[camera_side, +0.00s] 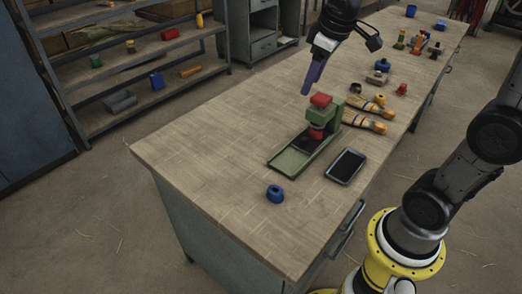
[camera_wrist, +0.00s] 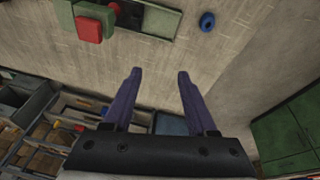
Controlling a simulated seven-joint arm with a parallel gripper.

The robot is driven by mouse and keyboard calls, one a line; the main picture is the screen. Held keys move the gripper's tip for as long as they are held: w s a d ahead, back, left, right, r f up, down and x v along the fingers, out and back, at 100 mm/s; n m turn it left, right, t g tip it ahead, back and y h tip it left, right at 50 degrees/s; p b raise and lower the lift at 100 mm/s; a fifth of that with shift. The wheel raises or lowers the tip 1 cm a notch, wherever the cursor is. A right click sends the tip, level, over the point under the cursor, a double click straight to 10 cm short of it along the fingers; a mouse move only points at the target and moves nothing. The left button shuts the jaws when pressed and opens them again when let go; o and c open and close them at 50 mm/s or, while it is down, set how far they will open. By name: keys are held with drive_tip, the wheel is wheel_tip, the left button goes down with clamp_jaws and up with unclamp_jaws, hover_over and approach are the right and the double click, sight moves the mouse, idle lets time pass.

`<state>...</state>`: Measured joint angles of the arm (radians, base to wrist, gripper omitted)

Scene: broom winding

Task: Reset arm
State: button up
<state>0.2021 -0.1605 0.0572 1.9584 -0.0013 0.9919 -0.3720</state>
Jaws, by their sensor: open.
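My gripper (camera_side: 314,77) hangs above the workbench (camera_side: 200,140), up and behind the green device in the side view. In the wrist view my gripper (camera_wrist: 157,72) shows two purple fingers spread apart with nothing between them. The green device with a red top (camera_side: 320,101) stands on the bench, with a flat green tray part reaching toward the front left. Its red block also shows at the top left of the wrist view (camera_wrist: 89,29). The gripper is apart from it.
A blue ring (camera_side: 275,193) and a dark phone-like device (camera_side: 346,166) lie on the bench near the green device. Two brush-like wooden pieces (camera_side: 364,122) lie to its right. Several small coloured items stand at the far end. The bench's left part is clear. Shelves (camera_side: 140,60) stand behind.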

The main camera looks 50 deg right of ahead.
drive_tip(key=s+a+f+m+t, duration=0.1)
drive_tip(key=s+a, duration=0.2)
drive_tip(key=s, duration=0.5)
drive_tip(key=s+a+f+m+t, duration=0.1)
drive_tip(key=s+a+f, duration=0.1)
drive_tip(key=s, duration=0.6)
drive_tip(key=shift+a+f+y, duration=0.15)
drive_tip(key=shift+a+y, duration=0.25)
drive_tip(key=shift+a, duration=0.45)
